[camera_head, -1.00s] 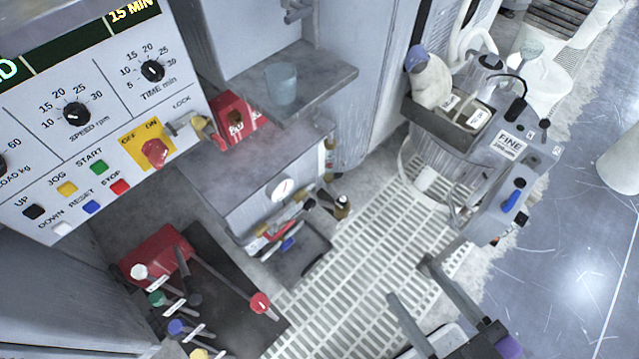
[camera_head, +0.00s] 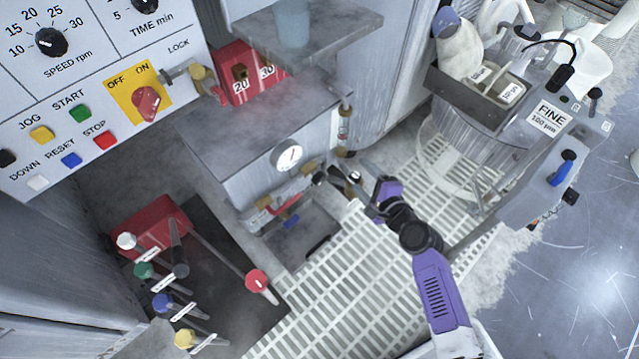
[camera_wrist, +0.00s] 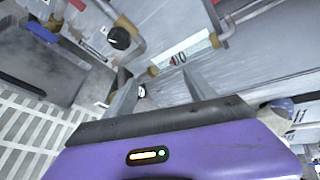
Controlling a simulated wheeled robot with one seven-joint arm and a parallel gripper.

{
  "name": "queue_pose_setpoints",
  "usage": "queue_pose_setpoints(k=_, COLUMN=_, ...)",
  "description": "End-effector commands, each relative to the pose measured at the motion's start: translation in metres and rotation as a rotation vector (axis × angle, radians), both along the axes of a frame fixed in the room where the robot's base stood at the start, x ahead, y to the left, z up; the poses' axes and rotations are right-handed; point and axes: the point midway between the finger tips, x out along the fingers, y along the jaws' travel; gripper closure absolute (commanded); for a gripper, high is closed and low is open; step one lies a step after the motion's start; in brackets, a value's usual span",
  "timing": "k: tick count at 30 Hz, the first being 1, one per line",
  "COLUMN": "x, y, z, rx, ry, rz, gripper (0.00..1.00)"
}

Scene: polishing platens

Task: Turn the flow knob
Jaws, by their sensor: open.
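A black knob with a pale mark (camera_wrist: 120,38), likely the flow knob, sits on the pipework at the upper left of the wrist view. In the head view, a small dark round part (camera_head: 320,178) on the pipework below the dial gauge (camera_head: 288,155) may be the same knob. My gripper (camera_wrist: 157,76) is open and empty, with its fingers spread. The knob lies beyond and to the left of the left finger, not between the fingers. In the head view my gripper (camera_head: 352,192) is beside the pipework, over the grating; its fingertips are hard to make out.
A grey cabinet (camera_head: 250,125) carries the pipework. A grey shelf (camera_head: 335,40) with a cup overhangs it. A control panel (camera_head: 90,90) is left, coloured levers (camera_head: 165,270) lower left, and a FINE-labelled unit (camera_head: 545,120) right. The white grating (camera_head: 330,290) is largely clear.

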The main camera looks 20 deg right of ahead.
Motion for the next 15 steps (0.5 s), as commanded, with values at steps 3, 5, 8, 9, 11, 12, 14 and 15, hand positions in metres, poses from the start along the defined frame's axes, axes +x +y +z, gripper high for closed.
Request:
queue_pose_setpoints(k=3, x=0.034, y=0.011, z=-0.025, rx=0.427, ry=0.038, rz=-0.053, gripper=0.36)
queue_pose_setpoints(k=5, x=0.039, y=0.021, z=-0.032, rx=0.62, ry=0.07, rz=-0.077, gripper=0.36)
queue_pose_setpoints(k=8, x=0.032, y=0.041, z=-0.048, rx=0.886, ry=0.139, rz=-0.115, gripper=0.36)
queue_pose_setpoints(k=9, x=0.028, y=0.047, z=-0.053, rx=0.969, ry=0.165, rz=-0.128, gripper=0.36)
queue_pose_setpoints(k=11, x=0.026, y=0.055, z=-0.053, rx=1.067, ry=0.189, rz=-0.143, gripper=0.36)
queue_pose_setpoints(k=12, x=0.025, y=0.058, z=-0.052, rx=1.112, ry=0.198, rz=-0.149, gripper=0.36)
queue_pose_setpoints(k=14, x=0.024, y=0.06, z=-0.051, rx=1.153, ry=0.212, rz=-0.159, gripper=0.36)
queue_pose_setpoints(k=15, x=0.024, y=0.061, z=-0.052, rx=1.17, ry=0.216, rz=-0.164, gripper=0.36)
